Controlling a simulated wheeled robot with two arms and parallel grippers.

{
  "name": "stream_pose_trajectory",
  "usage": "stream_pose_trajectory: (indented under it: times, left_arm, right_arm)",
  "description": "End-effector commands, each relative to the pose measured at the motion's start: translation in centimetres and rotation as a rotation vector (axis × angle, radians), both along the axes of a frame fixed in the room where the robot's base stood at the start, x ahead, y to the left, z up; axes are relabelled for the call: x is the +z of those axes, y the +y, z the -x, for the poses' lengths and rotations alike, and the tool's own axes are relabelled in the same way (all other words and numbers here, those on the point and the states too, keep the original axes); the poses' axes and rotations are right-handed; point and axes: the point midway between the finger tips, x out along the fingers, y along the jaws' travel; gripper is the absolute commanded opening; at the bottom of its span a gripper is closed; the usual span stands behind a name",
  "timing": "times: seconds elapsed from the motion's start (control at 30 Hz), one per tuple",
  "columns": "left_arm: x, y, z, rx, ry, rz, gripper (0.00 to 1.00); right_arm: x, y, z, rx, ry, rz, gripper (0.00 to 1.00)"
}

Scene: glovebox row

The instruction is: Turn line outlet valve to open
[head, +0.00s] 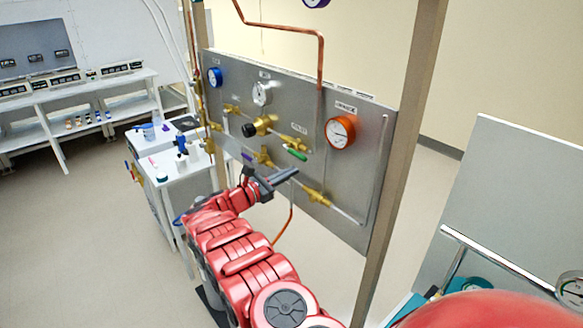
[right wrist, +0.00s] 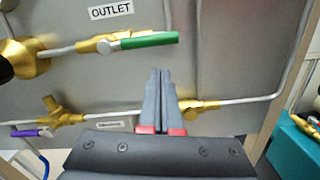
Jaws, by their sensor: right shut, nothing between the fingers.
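The outlet valve has a brass body with a green lever handle (head: 297,154) on the grey panel. In the right wrist view the green handle (right wrist: 150,40) points right, roughly in line with the pipe on its left, under the "OUTLET" label (right wrist: 110,10). My right gripper (head: 294,173) is in front of the panel, just below the green handle in the picture. In the right wrist view its fingers (right wrist: 161,72) are together and empty, with the tips below the handle and apart from it in the picture. My left gripper is not in view.
A purple-handled valve (right wrist: 32,132) and a brass fitting (right wrist: 195,107) sit lower on the panel (head: 365,190). A black-knobbed regulator (head: 260,126) and an orange-rimmed gauge (head: 340,131) are above. A wooden post (head: 400,150) stands at the panel's right. A white cart (head: 180,170) is left.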

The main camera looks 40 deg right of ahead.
Motion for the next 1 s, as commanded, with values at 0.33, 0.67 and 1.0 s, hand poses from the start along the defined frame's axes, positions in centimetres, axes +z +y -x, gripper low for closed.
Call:
stream_pose_trajectory:
  times: [0.33,0.67,1.0]
  left_arm:
    - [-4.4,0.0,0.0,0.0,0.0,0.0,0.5]
    - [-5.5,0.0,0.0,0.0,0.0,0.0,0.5]
    - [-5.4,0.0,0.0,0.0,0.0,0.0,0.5]
  right_arm:
    - [-2.4,7.5,0.5,0.005,-0.005,-0.002,0.0]
    - [-2.2,10.7,1.0,0.0,-0.001,-0.001,0.0]
    - [-2.1,10.8,1.0,0.0,-0.001,-0.001,0.0]
